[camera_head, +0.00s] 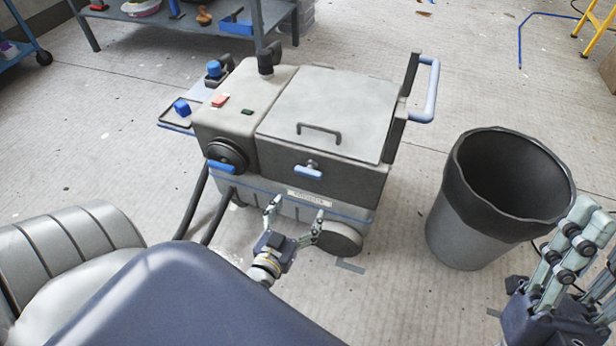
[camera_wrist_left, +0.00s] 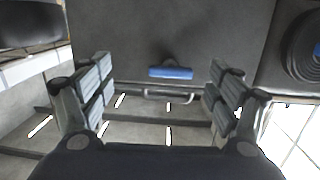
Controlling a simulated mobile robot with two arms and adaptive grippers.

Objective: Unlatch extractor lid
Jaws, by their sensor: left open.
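The grey extractor (camera_head: 225,125) stands on the floor in the head view, its flat lid (camera_head: 332,105) closed with a dark handle (camera_head: 320,130) on top. A blue-handled latch (camera_head: 308,171) sits on the front below the lid, its handle roughly level. My left gripper (camera_head: 296,212) is open and empty, low in front of the extractor, apart from the latch. In the left wrist view the latch (camera_wrist_left: 170,72) shows between the two spread fingers, beyond their tips. My right gripper (camera_head: 585,225) is at the right edge, partly cut off; its opening is unclear.
A dark-lined bin (camera_head: 470,235) stands right of the extractor. A round port with a blue lever (camera_head: 222,167) and hoses is on the extractor's left front. A blue push handle (camera_head: 430,90) rises at its right. A workbench (camera_head: 190,25) stands behind. Floor between extractor and bin is clear.

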